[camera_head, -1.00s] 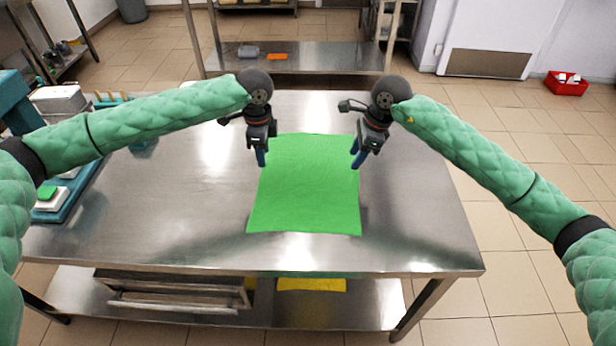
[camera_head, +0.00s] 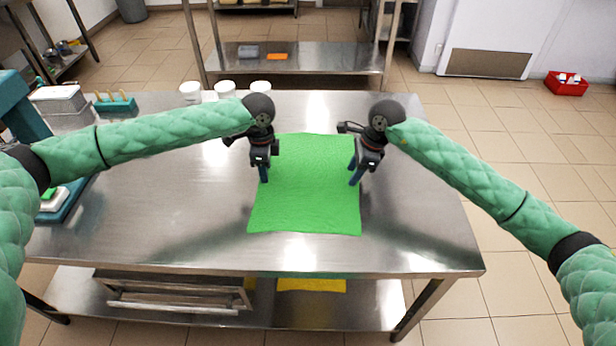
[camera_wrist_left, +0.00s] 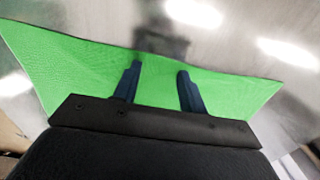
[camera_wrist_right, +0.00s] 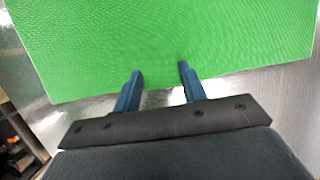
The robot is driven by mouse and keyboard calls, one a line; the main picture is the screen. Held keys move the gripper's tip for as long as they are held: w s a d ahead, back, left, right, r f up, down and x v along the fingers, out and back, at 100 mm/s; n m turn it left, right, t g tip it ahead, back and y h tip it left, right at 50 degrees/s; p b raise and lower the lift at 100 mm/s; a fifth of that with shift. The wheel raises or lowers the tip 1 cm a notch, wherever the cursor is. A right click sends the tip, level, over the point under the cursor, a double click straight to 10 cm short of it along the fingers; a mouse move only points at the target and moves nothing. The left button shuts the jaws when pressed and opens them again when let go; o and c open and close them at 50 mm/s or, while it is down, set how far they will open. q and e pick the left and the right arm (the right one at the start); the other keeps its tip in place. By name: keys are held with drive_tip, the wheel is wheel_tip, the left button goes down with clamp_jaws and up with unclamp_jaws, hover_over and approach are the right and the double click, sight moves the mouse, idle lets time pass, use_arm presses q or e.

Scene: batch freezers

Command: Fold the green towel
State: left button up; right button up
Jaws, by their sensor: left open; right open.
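The green towel (camera_head: 308,195) lies flat and spread out on the steel table, its long side running front to back. My left gripper (camera_head: 264,181) is open at the towel's left edge, about mid-length, with its fingers pointing down. In the left wrist view the towel (camera_wrist_left: 80,70) passes behind the two parted fingers (camera_wrist_left: 156,80). My right gripper (camera_head: 353,180) is open at the towel's right edge. In the right wrist view its parted fingers (camera_wrist_right: 160,75) overlap the edge of the towel (camera_wrist_right: 180,35). I cannot tell whether either gripper touches the cloth.
The steel table (camera_head: 180,210) is clear around the towel. White cups (camera_head: 226,89) stand at its back edge. A teal holder (camera_head: 115,104) and a grey container (camera_head: 58,98) are at the back left. A yellow cloth (camera_head: 311,285) lies on the lower shelf.

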use_arm(q)
clamp_jaws()
use_arm(e)
drive_tip(key=shift+f, duration=0.1)
clamp_jaws()
use_arm(q)
drive_tip(key=shift+r, duration=0.1)
